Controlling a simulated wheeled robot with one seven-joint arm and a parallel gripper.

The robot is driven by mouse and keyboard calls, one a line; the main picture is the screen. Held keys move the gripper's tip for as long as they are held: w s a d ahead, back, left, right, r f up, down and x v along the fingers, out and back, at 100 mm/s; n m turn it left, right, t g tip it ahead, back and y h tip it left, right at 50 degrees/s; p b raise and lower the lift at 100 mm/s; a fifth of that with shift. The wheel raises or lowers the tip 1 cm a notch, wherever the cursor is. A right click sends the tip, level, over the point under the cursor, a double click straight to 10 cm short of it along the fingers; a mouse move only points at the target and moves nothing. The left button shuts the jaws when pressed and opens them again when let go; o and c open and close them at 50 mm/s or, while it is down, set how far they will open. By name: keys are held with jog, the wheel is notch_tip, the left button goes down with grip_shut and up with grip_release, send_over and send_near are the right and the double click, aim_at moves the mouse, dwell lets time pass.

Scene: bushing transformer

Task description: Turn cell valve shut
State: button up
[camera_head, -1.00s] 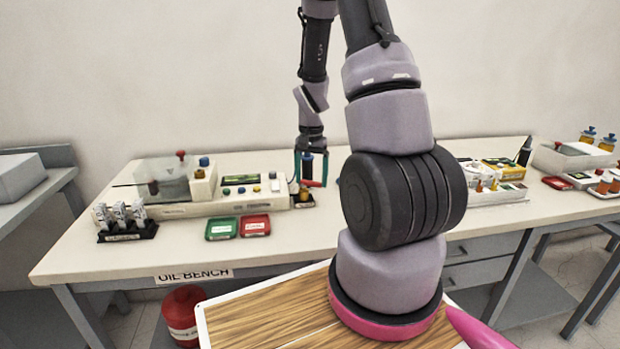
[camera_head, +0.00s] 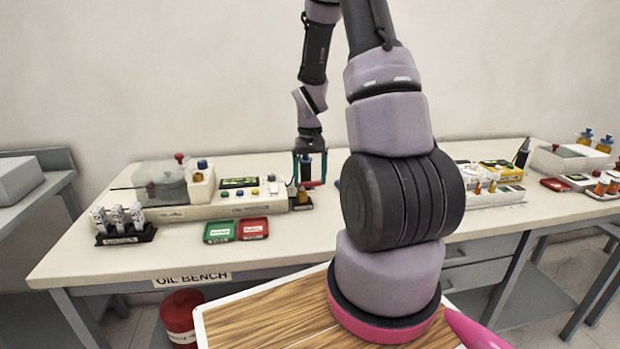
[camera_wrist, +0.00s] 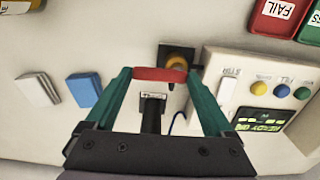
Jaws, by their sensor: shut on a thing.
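A red bar-shaped handle (camera_wrist: 160,74) lies across between the tips of my gripper's green fingers in the wrist view. I take it for the valve handle. My gripper (camera_wrist: 158,76) is shut on it, with a fingertip at each end. An amber-topped fitting (camera_wrist: 178,62) on a dark square base stands just beyond the handle. A dark cylinder with a pale label (camera_wrist: 152,112) shows between the fingers. In the head view my gripper (camera_head: 310,184) is at the right end of the oil tester (camera_head: 228,206), and the handle is a small red patch. The valve body is mostly hidden.
The tester's buttons and screen (camera_wrist: 262,118) are close to the right finger in the wrist view. Red and green trays (camera_head: 252,229) and a vial rack (camera_head: 124,230) are on the bench front left. Bare bench lies in front of the gripper.

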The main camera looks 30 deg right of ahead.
jog(key=shift+w, duration=0.1)
jog(key=o, duration=1.1)
jog(key=shift+r, duration=0.1)
notch_tip(320, 180, up, 11)
jog(key=shift+f, duration=0.2)
notch_tip(320, 180, up, 6)
jog(key=t, duration=0.1)
send_over(310, 182)
jog(key=s+a, duration=0.2)
jog(key=s+a+r+t, duration=0.3)
jog(key=s+a+r, duration=0.2)
jog(key=r, duration=0.4)
jog(key=s+a+r+t, duration=0.1)
jog(key=s+r, duration=0.1)
jog(key=s, duration=0.2)
jog(key=s+a+r+t+y, duration=0.1)
jog(key=s+a+r, duration=0.1)
jog(key=s, duration=0.2)
jog(key=s+a+r+m+t+y, duration=0.1)
jog(key=s+a+r, duration=0.1)
jog(key=s, duration=0.2)
jog(key=shift+s+a+r, duration=0.1)
jog(key=shift+a+r, duration=0.1)
jog(key=shift+r, duration=0.2)
